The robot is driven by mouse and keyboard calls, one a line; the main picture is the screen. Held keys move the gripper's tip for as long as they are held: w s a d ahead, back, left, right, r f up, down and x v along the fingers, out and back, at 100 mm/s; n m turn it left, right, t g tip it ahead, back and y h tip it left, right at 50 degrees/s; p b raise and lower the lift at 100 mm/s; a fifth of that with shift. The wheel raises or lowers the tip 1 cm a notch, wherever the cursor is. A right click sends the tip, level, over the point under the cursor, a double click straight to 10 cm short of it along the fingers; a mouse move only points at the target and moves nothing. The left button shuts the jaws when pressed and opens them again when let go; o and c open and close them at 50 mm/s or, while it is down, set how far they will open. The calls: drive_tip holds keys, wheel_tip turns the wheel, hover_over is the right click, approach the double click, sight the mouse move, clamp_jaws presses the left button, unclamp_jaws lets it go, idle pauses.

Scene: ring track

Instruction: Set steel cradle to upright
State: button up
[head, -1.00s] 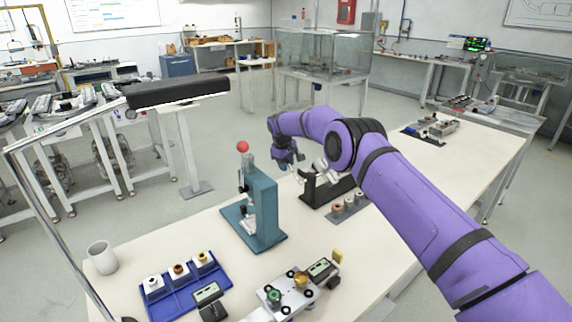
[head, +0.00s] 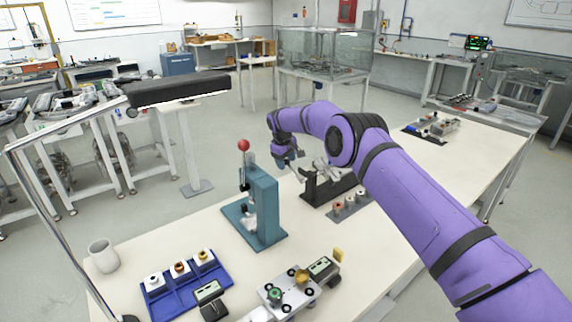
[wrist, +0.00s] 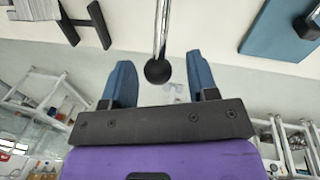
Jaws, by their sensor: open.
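The steel cradle (head: 324,170) appears as a bright, tilted metal piece on a black stand (head: 328,188) at the middle of the bench, partly hidden by my arm. My gripper (head: 287,162) is just left of it, small in the head view. In the wrist view my open gripper (wrist: 160,68) has a steel rod (wrist: 162,28) with a black ball knob (wrist: 158,71) between its blue fingers. A gap shows on both sides of the knob, and nothing is clamped. I cannot tell how the rod joins the cradle.
A teal press (head: 262,208) with a red knob stands close left of the stand. A small grey rack (head: 348,206) of parts sits in front of it. A blue tray (head: 187,286), a cup (head: 103,256) and a metal fixture (head: 290,296) occupy the near bench.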

wheel_tip(320, 180, up, 9)
drive_tip(key=s+a, duration=0.1)
drive_tip(key=shift+s+a, duration=0.15)
drive_tip(key=shift+s, duration=0.15)
drive_tip(key=c, duration=0.4)
drive_tip(key=shift+d, duration=0.35)
drive_tip(key=c, duration=0.3)
drive_tip(key=d+y, duration=0.3)
drive_tip(key=d, duration=0.1)
drive_tip(key=shift+s+d, duration=0.1)
drive_tip(key=shift+d, duration=0.05)
clamp_jaws()
drive_tip(key=s+d+r+m+t+y, duration=0.1)
drive_tip(key=s+d+r+t+y, duration=0.1)
drive_tip(key=d+r+y, duration=0.3)
drive_tip(key=s+d+f+x, duration=0.1)
drive_tip(key=x, duration=1.3)
drive_tip(key=shift+d+f+h, duration=0.2)
drive_tip(key=shift+f+h, duration=0.2)
